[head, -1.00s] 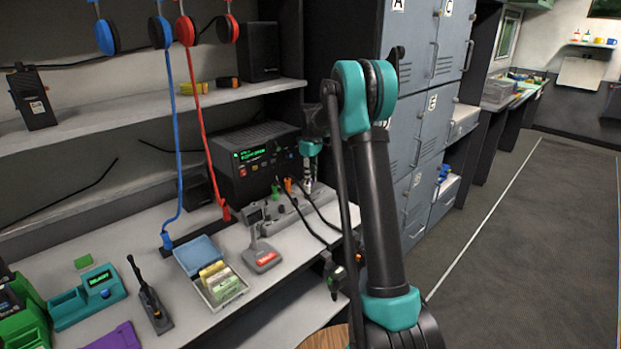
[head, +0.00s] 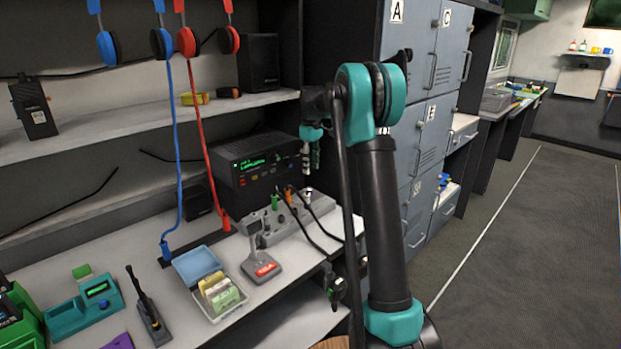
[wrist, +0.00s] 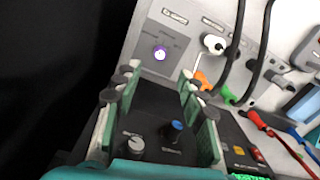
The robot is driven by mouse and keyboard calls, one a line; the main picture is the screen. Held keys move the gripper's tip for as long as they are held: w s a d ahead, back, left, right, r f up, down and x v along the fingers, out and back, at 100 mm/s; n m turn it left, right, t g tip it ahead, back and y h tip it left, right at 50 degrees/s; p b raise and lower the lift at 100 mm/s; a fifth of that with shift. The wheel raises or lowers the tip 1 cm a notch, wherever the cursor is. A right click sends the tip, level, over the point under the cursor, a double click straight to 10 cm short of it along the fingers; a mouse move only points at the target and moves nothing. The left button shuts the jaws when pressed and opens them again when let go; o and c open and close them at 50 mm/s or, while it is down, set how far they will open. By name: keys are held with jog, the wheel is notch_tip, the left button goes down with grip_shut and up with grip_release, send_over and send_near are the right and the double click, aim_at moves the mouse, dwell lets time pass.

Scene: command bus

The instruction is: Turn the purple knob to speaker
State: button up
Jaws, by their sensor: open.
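My gripper (wrist: 158,79) is open and empty, with one finger on each side of the picture. The knob lies beyond the fingertips, roughly between them, and appears apart from them. In the head view my gripper (head: 310,172) hangs above the right end of the grey console (head: 275,222); the knob's purple is not clear there.
Orange (wrist: 203,80) and green (wrist: 229,95) plugs with black cables stand right of the knob. A black radio (head: 257,168) is behind the console. A desk microphone (head: 262,266) and a card box (head: 215,292) stand in front and to the left.

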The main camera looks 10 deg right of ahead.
jog(key=shift+r, duration=1.3)
jog(key=s+d+f+m+t, duration=0.1)
jog(key=s+f+m, duration=0.2)
jog(key=s, duration=1.1)
jog(key=s+d+f+m+t, duration=0.2)
jog(key=s+f, duration=0.6)
jog(key=s, duration=0.6)
jog(key=s+d+f+m+t, duration=0.1)
jog(key=s+f+m, duration=0.3)
jog(key=s, duration=1.1)
notch_tip(320, 180, down, 2)
jog(key=shift+d+f+m+t, duration=0.1)
jog(key=shift+d+m+t, duration=0.05)
jog(key=shift+m+t, duration=0.15)
jog(key=shift+w, duration=0.1)
jog(key=shift+c, duration=0.2)
